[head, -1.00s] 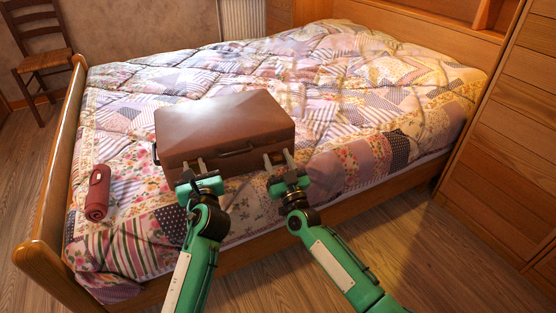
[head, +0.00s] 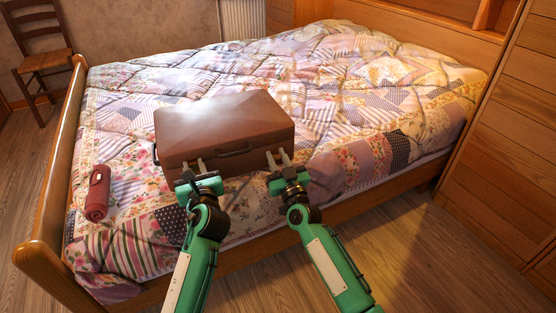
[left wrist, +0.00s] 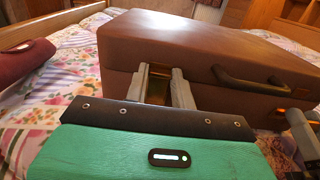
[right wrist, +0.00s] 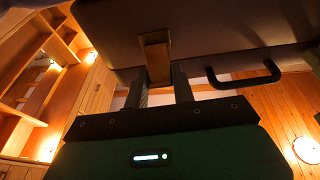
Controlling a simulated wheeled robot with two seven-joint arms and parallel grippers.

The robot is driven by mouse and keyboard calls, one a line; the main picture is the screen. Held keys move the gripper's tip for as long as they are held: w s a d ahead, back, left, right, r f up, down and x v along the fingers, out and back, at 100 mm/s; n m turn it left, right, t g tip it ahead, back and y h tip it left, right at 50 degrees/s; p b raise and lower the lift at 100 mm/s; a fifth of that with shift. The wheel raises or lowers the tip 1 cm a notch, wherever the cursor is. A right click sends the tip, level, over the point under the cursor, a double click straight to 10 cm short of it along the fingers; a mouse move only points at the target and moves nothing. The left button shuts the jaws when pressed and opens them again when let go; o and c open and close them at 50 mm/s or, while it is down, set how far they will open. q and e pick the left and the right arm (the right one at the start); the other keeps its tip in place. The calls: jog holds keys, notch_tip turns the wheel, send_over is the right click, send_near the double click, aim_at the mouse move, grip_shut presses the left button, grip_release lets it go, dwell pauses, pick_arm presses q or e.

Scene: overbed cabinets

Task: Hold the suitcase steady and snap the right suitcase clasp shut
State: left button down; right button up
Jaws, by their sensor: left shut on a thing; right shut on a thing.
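The brown suitcase (head: 225,125) lies flat on the bed with its lid down and its front face toward me. My left gripper (head: 195,165) is at the left part of the front face, shut on the left clasp (left wrist: 158,84), which is mostly hidden between the fingers. My right gripper (head: 279,158) is at the right part of the front face. Its fingers close on the brass right clasp (right wrist: 157,58), which stands between the fingertips in the right wrist view. Whether the clasp is fully latched cannot be told. The dark handle (head: 233,152) lies between the two grippers.
The bed's patchwork quilt (head: 370,95) spreads around the suitcase, with free room behind it and to its right. A rolled red item (head: 97,192) lies to the left. The wooden footboard (head: 55,190) stands at the left, and wooden cabinets (head: 510,130) at the right.

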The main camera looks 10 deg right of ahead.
jog(key=shift+r, duration=0.15)
dwell(0.3)
jog(key=o, duration=1)
jog(key=shift+s, duration=0.1)
jog(key=v, duration=1.2)
jog(key=shift+r, duration=0.2)
